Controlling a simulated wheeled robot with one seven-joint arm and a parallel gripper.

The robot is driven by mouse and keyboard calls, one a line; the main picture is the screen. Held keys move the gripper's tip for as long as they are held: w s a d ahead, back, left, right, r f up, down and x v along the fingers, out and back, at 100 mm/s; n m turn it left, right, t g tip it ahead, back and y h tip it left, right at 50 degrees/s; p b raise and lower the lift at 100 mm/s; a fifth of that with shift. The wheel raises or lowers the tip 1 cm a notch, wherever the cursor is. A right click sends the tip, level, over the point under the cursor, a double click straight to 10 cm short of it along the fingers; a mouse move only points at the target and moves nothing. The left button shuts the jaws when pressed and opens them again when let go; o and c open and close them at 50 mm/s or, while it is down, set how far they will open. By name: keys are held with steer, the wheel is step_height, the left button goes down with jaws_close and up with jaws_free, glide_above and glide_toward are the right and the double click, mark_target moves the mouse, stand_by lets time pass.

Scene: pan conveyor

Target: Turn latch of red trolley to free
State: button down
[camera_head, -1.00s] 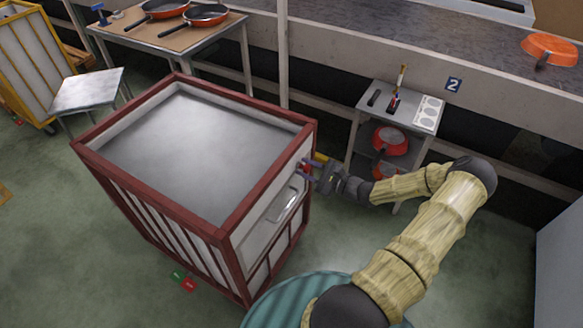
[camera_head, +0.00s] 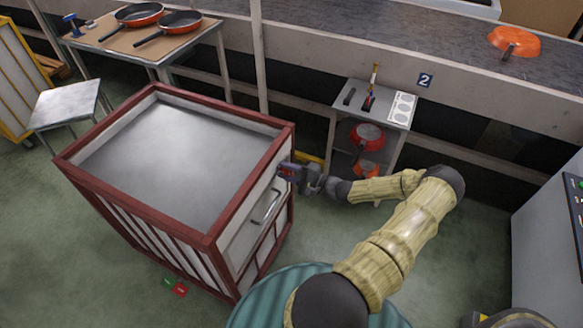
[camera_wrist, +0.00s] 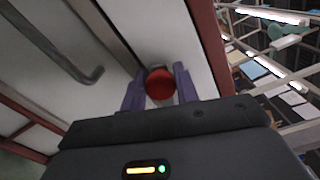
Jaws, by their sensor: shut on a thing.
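The red trolley (camera_head: 222,232) is a red-framed cart with white panels and a grey top, standing at left centre in the head view. Its latch shows as a round red knob (camera_wrist: 160,84) on the white side panel in the wrist view. My gripper (camera_head: 288,171) is at the trolley's right side, near the upper corner. In the wrist view my gripper (camera_wrist: 160,90) has one purple finger on each side of the knob and is shut on it. The latch's base behind the knob is mostly hidden.
A metal handle (camera_head: 266,207) is on the same trolley side, left of my gripper. A grey stand (camera_head: 391,117) with red pans is to the right. A long counter (camera_head: 350,45) runs behind. A red and green marker (camera_head: 179,290) lies on the floor by the trolley.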

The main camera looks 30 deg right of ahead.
steer(key=shift+n+p, duration=0.75)
steer(key=shift+n, duration=0.95)
steer(key=c, duration=1.1)
jaws_free()
steer(key=shift+f, duration=0.1)
steer(key=b+v, duration=0.1)
steer(key=v, duration=1.6)
steer(key=shift+s+d, duration=0.15)
steer(key=shift+s, duration=0.05)
